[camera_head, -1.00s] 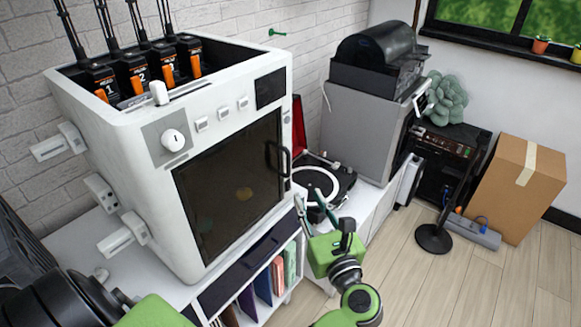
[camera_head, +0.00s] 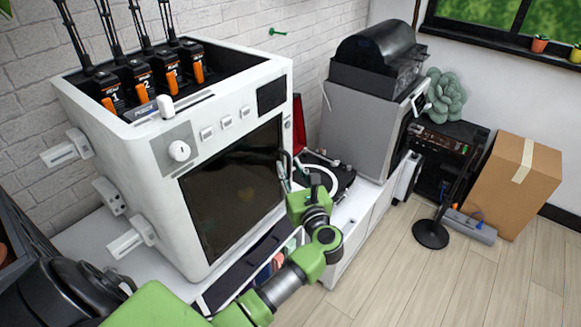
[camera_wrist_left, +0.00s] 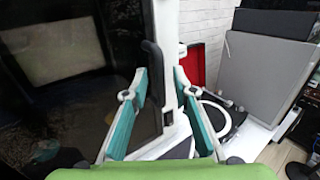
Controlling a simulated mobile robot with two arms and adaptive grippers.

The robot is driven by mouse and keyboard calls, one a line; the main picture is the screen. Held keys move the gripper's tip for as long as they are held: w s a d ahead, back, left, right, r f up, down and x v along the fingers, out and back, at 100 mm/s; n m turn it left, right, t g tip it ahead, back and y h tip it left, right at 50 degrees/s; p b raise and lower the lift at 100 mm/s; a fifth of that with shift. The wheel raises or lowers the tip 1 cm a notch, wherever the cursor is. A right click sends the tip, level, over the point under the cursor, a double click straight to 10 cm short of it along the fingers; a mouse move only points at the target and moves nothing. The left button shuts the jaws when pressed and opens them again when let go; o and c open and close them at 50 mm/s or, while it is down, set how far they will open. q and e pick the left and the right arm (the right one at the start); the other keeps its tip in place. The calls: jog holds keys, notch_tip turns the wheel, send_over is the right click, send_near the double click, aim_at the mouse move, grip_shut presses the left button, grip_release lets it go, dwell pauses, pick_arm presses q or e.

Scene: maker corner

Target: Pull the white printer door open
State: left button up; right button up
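The white printer (camera_head: 150,170) stands on a white cabinet at the left, its front door (camera_head: 235,190) a dark glass panel that looks shut. The door's black handle (camera_head: 284,165) is on its right edge, partly hidden by my gripper. My left gripper (camera_head: 288,172) is at the handle. In the left wrist view its two teal fingers (camera_wrist_left: 160,80) are spread, with the black handle (camera_wrist_left: 152,75) between them, closer to the left finger. Whether a finger touches the handle I cannot tell. My right gripper is not in view.
A turntable (camera_head: 325,178) sits on the cabinet just right of the printer, close to my left gripper. A grey machine (camera_head: 355,130) stands behind it. A black stand (camera_head: 431,234) and cardboard box (camera_head: 515,190) are on the floor at right. The front floor is clear.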

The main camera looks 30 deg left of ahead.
pick_arm(q)
grip_shut()
